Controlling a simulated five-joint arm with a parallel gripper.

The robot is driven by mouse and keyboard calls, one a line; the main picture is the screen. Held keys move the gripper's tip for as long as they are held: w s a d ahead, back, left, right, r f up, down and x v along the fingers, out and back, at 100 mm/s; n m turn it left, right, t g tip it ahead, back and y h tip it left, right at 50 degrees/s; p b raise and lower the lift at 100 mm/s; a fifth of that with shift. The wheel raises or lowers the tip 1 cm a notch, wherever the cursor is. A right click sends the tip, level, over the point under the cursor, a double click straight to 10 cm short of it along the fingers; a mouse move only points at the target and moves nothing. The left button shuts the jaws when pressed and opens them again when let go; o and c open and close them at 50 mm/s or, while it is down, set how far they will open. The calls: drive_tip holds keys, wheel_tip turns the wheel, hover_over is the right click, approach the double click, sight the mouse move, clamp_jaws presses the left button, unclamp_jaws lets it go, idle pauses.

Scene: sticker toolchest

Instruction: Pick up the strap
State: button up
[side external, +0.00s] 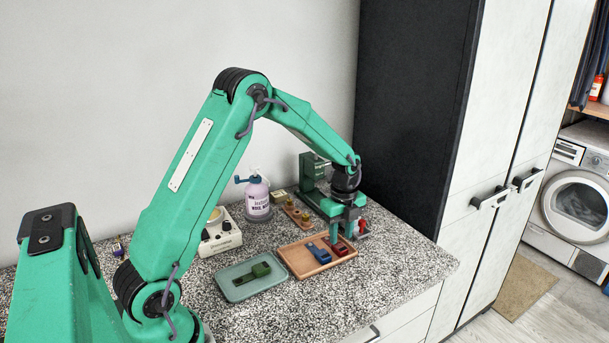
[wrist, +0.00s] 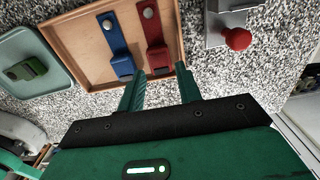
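A red strap (side external: 340,249) and a blue strap (side external: 320,254) lie side by side in a shallow wooden tray (side external: 296,257). A dark green strap (side external: 261,269) lies in a teal tray (side external: 238,286) to the left. In the wrist view the red strap (wrist: 153,28) and blue strap (wrist: 113,42) each have a round metal stud. My gripper (wrist: 160,72) is open, its fingers apart near the block-like end of the red strap, which shows between the fingertips. In the side view my gripper (side external: 346,230) is just above the wooden tray's right part; contact cannot be told.
A grey bracket with a red knob (wrist: 238,38) stands beside the wooden tray. A lilac bottle (side external: 257,198), a white device (side external: 220,235), a small holder with amber pieces (side external: 297,214) and a green machine (side external: 313,172) stand behind. The front speckled counter is clear.

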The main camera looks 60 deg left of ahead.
sight(340, 246)
drive_tip(key=shift+f, duration=1.85)
drive_tip(key=c, duration=0.6)
drive_tip(key=shift+r, duration=0.2)
drive_tip(key=shift+r, duration=0.6)
drive_tip(key=r, duration=0.1)
drive_tip(key=d+r, duration=0.1)
drive_tip(key=r, duration=0.1)
drive_tip(key=shift+s+r, duration=0.1)
drive_tip(key=shift+s, duration=0.05)
drive_tip(key=s+d+r, duration=0.1)
drive_tip(key=d+r, duration=0.1)
drive_tip(key=d, duration=0.1)
drive_tip(key=s+d+r, duration=0.1)
drive_tip(key=d+r, duration=0.1)
drive_tip(key=d, duration=0.1)
drive_tip(key=s+d+r, duration=0.1)
drive_tip(key=d+r, duration=0.1)
drive_tip(key=d, duration=0.2)
drive_tip(key=shift+s+r, duration=0.1)
